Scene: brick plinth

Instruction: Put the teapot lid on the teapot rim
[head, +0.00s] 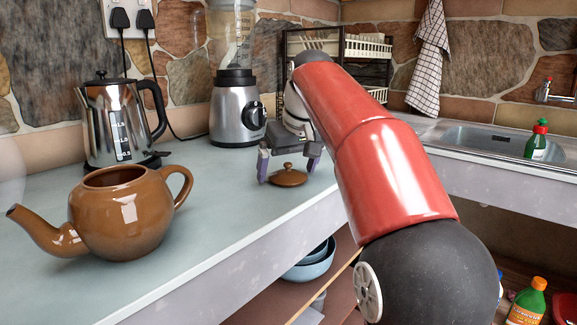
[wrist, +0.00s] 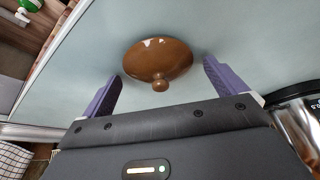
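The brown teapot (head: 125,215) stands upright and open-topped on the counter at the left of the head view, its spout to the left and handle to the right. The brown teapot lid (head: 288,176) lies on the counter, knob up, near the counter's front edge. It also shows in the wrist view (wrist: 158,60). My gripper (head: 289,172) is over the lid with its purple fingers spread. In the wrist view my gripper (wrist: 160,85) has one finger on each side of the lid, with gaps between the fingers and the lid.
A steel kettle (head: 118,120) stands behind the teapot, and a blender (head: 236,110) stands behind my gripper. A dish rack (head: 365,60) and a sink (head: 480,138) are at the back right. The counter (head: 205,225) between teapot and lid is clear.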

